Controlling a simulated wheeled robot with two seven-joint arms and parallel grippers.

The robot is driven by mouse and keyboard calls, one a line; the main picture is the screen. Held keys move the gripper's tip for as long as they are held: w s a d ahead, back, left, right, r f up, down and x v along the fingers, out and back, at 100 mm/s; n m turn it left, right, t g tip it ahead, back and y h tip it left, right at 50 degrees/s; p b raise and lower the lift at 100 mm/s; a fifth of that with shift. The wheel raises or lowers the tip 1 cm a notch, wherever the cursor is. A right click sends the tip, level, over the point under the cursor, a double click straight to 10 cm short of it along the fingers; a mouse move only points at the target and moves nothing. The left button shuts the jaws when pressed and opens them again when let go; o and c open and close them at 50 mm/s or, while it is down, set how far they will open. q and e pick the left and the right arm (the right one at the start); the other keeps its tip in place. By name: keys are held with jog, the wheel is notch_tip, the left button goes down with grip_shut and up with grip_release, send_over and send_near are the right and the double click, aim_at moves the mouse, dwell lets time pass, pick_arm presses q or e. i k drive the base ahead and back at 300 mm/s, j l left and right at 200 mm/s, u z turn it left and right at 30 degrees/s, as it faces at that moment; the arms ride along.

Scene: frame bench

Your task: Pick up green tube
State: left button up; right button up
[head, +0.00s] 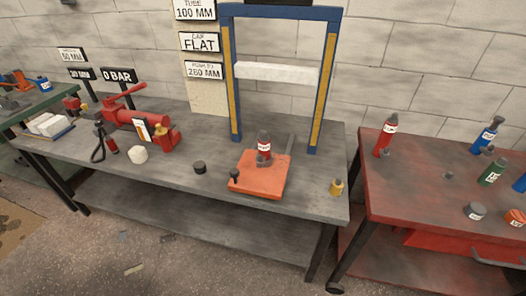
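A green tube (491,172) with a pale label and a dark cap stands on the red-topped table at the right. It is slightly tilted in the picture. A blue tube stands behind it, and another blue tube is partly cut off at the right edge. Neither of my grippers shows in the head view.
The red table (405,190) also holds a red tube (385,138), the blue tube (485,136), a grey cap (475,211) and an orange-red cap (515,217). The grey bench (318,196) carries a blue-yellow frame (332,80) and an orange plate (262,184) with a red tube.

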aim_at(498, 167)
jog(key=z, duration=1.75)
jog(key=i+l+u, duration=0.1)
jog(key=u, duration=0.35)
